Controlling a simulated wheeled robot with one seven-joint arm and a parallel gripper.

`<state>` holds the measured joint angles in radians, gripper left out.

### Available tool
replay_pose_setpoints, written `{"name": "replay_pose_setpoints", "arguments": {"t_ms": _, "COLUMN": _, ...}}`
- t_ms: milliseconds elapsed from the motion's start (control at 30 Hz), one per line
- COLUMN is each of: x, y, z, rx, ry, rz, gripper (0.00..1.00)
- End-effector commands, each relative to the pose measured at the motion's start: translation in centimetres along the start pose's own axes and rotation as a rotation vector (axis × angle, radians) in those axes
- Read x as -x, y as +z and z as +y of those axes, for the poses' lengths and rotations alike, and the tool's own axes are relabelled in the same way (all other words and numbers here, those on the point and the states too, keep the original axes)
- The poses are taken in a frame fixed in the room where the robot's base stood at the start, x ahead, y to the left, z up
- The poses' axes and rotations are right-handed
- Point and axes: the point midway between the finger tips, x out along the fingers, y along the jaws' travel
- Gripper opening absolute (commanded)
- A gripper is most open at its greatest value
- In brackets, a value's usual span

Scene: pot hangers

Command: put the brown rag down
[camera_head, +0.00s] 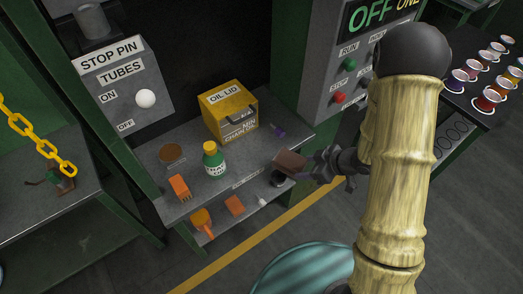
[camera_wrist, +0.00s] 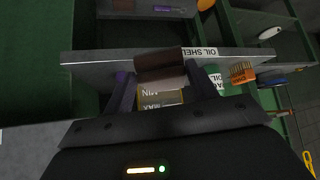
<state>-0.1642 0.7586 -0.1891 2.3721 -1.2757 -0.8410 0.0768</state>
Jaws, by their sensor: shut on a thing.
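The brown rag (camera_head: 290,162) is held in my gripper (camera_head: 308,172), at the front right edge of the grey shelf in the head view. In the wrist view the rag (camera_wrist: 160,62) lies between the two purple-grey fingers of my gripper (camera_wrist: 158,78), near the shelf edge labelled "OIL SHELF" (camera_wrist: 130,56). The fingers are shut on it. Whether the rag touches the shelf I cannot tell.
Several orange items sit on the lower shelf.

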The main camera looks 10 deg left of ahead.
Motion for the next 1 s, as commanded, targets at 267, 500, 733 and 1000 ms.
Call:
{"name": "replay_pose_setpoints", "arguments": {"t_ms": 267, "x": -4.0, "y": -4.9, "z": -0.1, "rx": 0.006, "ry": -0.003, "rz": 0.001, "gripper": 0.21}}
{"name": "replay_pose_setpoints", "arguments": {"t_ms": 500, "x": -7.3, "y": -8.7, "z": 0.0, "rx": 0.005, "ry": -0.002, "rz": 0.0, "gripper": 0.21}}
{"name": "replay_pose_setpoints", "arguments": {"t_ms": 733, "x": -9.0, "y": -10.2, "z": 0.1, "rx": 0.0, "ry": 0.001, "rz": -0.001, "gripper": 0.21}}
{"name": "replay_pose_setpoints", "arguments": {"t_ms": 1000, "x": -9.0, "y": -10.2, "z": 0.1, "rx": 0.0, "ry": 0.001, "rz": 0.0, "gripper": 0.21}}
